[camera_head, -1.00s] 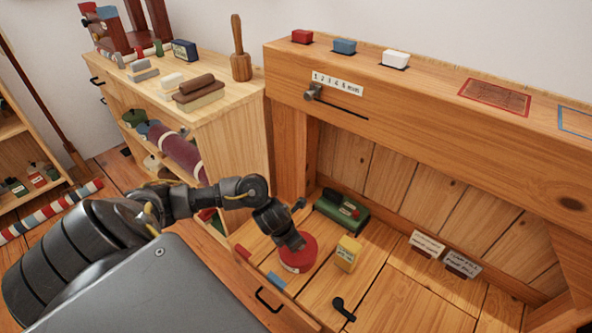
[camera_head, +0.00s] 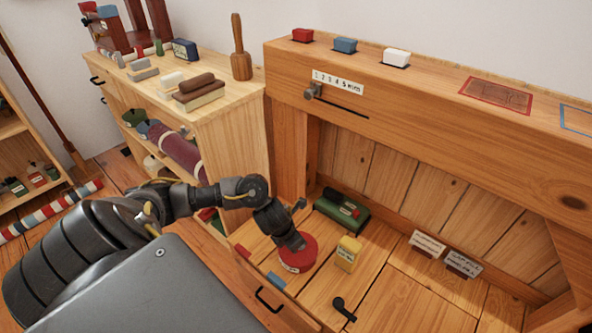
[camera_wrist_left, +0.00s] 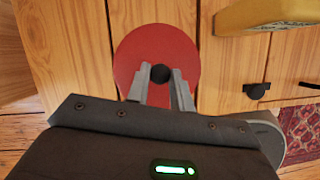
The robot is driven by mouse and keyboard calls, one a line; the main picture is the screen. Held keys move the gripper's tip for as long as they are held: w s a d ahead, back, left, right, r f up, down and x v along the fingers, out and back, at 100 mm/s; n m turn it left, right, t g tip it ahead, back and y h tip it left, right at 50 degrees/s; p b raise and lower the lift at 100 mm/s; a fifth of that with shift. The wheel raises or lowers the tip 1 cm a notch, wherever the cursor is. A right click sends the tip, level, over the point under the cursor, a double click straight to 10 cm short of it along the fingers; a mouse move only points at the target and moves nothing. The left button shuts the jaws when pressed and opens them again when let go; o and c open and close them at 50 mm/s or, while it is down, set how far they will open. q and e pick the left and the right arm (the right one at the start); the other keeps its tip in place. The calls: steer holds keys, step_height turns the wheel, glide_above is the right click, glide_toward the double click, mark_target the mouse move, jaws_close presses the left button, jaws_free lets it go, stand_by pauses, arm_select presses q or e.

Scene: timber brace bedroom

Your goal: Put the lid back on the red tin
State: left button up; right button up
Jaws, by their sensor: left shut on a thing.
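The red tin (camera_head: 297,262), with a pale label low on its side, stands on the wooden surface at the lower middle of the head view. My left gripper (camera_head: 293,243) is over it, pointing down. In the left wrist view my left gripper (camera_wrist_left: 160,80) is shut on the black knob of the round red lid (camera_wrist_left: 150,42). The lid appears to be over the tin. I cannot tell whether it is seated or slightly above, as the gripper covers part of it. My right gripper is not in view.
A yellow box (camera_head: 348,254) stands close right of the tin. A green object (camera_head: 342,212) lies behind it. A black hooked piece (camera_head: 343,309) lies in front, to the right. Small cards (camera_head: 427,243) stand further right. A beam (camera_head: 430,95) runs above the back.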

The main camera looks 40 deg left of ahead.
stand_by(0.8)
arm_select(q)
steer(key=o, duration=1.5)
